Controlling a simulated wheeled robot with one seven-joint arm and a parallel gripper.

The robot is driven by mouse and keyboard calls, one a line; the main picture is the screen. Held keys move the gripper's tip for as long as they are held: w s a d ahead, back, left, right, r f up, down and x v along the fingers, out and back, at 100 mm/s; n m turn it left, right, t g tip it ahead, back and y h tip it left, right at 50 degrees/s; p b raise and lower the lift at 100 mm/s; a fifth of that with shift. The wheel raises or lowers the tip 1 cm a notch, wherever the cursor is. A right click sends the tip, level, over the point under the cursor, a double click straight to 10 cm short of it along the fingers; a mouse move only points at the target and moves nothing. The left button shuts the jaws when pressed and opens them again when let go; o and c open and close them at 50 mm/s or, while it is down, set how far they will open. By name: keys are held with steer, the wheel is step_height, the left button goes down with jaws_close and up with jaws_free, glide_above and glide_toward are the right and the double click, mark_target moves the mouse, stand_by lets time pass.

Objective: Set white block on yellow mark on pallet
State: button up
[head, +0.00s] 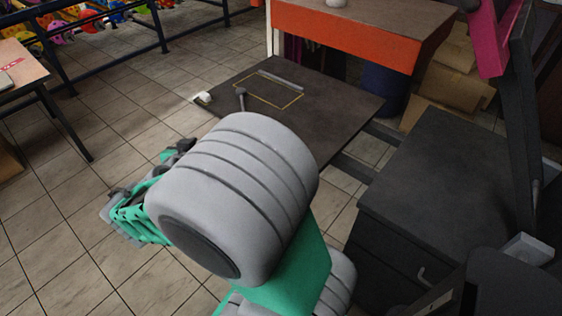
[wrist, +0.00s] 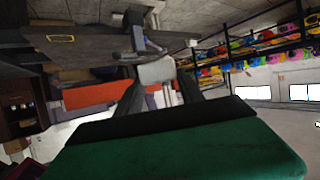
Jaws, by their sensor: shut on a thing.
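My gripper (wrist: 160,98) shows in the wrist view with a dark finger on each side of a pale white block (wrist: 157,70). It is shut on the block and holds it in the air. In the head view my arm's large grey joint fills the middle, and I cannot make out the block or fingertips there. The yellow mark (head: 290,106) is a thin outline on the dark pallet (head: 345,108), beyond my arm. The wrist view, which looks upside down, shows the yellow mark (wrist: 60,38) at upper left, apart from the block.
A grey lever (head: 240,98) and a metal bar (head: 281,80) sit by the mark. A small white item (head: 202,98) is at the pallet's left corner. An orange-fronted table (head: 345,38) stands behind, a dark cabinet (head: 440,170) at right. Tiled floor is open at left.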

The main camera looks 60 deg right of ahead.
steer(key=s+d+f+m+g+h+b, duration=0.1)
steer(key=s+d+m+g, duration=0.3)
steer(key=s+d, duration=0.3)
steer(key=s+d+m+g+h+b, duration=0.1)
steer(key=s+d+m+g, duration=0.3)
steer(key=s, duration=0.6)
steer(key=shift+n, duration=0.3)
steer(key=d+f, duration=0.3)
steer(key=d, duration=0.1)
steer(key=d+f, duration=0.3)
steer(key=d, duration=0.1)
steer(key=d+f, duration=0.4)
steer(key=d, duration=0.1)
steer(key=shift+s, duration=0.15)
step_height(320, 180, down, 3)
steer(key=shift+d+r+y+p, duration=0.1)
steer(key=shift+r+y+p, duration=0.05)
steer(key=shift+y+p, duration=0.2)
steer(key=shift+f, duration=0.35)
steer(key=o, duration=1.3)
steer(key=shift+r, duration=0.1)
steer(key=shift+o, duration=0.2)
